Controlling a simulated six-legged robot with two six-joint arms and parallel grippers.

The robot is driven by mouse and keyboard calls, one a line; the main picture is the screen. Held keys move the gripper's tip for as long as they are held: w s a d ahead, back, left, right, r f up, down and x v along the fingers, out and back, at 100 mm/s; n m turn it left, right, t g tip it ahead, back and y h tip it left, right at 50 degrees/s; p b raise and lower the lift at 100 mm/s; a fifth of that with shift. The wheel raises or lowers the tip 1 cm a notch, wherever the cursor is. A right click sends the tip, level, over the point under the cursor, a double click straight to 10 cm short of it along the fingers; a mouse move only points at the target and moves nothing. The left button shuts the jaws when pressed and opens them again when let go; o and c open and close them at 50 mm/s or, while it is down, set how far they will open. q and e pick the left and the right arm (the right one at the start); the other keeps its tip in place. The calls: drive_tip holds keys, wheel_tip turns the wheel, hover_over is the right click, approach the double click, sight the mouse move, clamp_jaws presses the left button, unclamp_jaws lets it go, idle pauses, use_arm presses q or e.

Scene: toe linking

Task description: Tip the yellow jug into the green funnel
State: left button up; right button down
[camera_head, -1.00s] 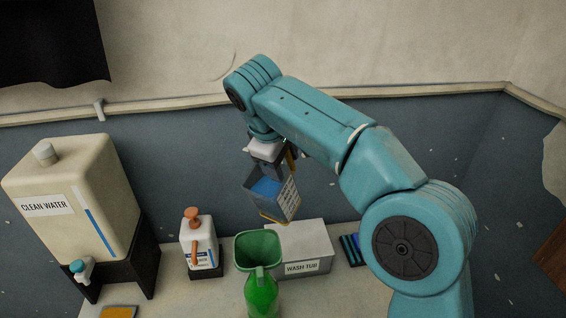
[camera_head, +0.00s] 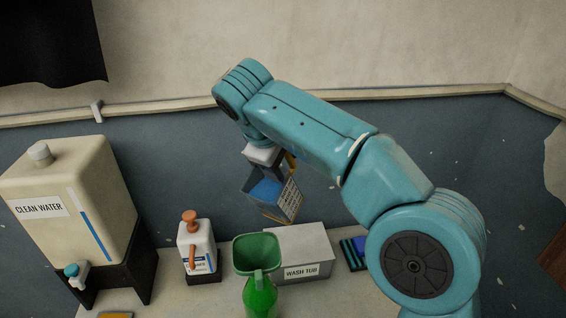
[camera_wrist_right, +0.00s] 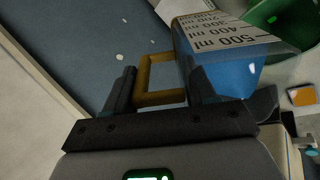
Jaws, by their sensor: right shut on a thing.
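The measuring jug has clear walls, a white millilitre scale, blue liquid inside and a yellow handle. In the head view the jug (camera_head: 287,201) hangs above the table, tilted, above and slightly right of the green funnel (camera_head: 257,251). The funnel sits in the neck of a green bottle (camera_head: 259,296). My right gripper (camera_head: 276,160) is shut on the jug's handle. In the right wrist view my right gripper (camera_wrist_right: 160,88) has its fingers on either side of the handle (camera_wrist_right: 143,78), and the jug (camera_wrist_right: 232,72) lies beyond. Part of the green funnel (camera_wrist_right: 283,18) shows at top right. My left gripper is out of view.
A grey wash tub box (camera_head: 312,247) stands right behind the funnel. A pump bottle (camera_head: 197,240) stands to its left. A large clean water container (camera_head: 75,185) on a dark stand is at far left. A blue striped item (camera_head: 352,252) lies right of the tub.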

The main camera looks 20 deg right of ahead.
drive_tip(key=shift+a+t+h+b, duration=0.15)
drive_tip(key=shift+t+h+b, duration=0.15)
drive_tip(key=shift+b, duration=0.1)
drive_tip(key=shift+r, duration=0.15)
drive_tip(key=shift+b, duration=0.3)
drive_tip(key=shift+a+t+h+b, duration=0.1)
drive_tip(key=shift+t+h+b, duration=0.2)
drive_tip(key=shift+h+b, duration=0.15)
idle(0.4)
